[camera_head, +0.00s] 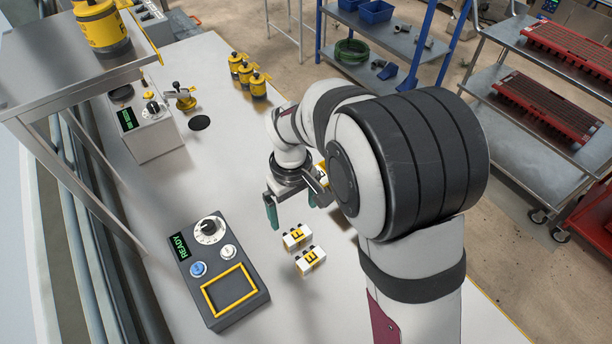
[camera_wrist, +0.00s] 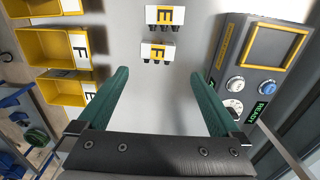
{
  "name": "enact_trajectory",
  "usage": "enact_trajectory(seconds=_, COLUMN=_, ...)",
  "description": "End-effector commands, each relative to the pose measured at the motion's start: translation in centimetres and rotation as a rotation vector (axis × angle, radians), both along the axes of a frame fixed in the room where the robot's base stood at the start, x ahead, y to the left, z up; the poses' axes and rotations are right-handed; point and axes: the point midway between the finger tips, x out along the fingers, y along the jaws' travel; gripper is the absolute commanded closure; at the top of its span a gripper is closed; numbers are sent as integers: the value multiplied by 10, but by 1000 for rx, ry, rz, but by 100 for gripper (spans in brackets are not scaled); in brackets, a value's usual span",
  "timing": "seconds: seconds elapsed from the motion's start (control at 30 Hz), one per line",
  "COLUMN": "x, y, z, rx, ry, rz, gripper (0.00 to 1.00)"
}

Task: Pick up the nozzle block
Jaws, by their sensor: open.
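Two small white blocks with yellow letter labels stand side by side on the white table.
A dark control box (camera_head: 217,270) with a READY display, knob, buttons and yellow-framed recess lies left of the blocks. Yellow lettered bins (camera_wrist: 62,88) stand on the blocks' other side. Several yellow-black canisters (camera_head: 247,74) and a white control unit (camera_head: 150,132) are farther back.

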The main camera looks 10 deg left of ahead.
Motion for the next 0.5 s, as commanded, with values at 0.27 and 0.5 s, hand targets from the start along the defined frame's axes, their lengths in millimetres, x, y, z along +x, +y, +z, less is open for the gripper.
enact_trajectory(seconds=0.27, x=0, y=-1, z=-53, rx=-1, ry=2, rz=-5, gripper=0)
enact_trajectory(seconds=0.5, x=3, y=-3, z=-98, rx=-1, ry=4, rz=-7, gripper=0)
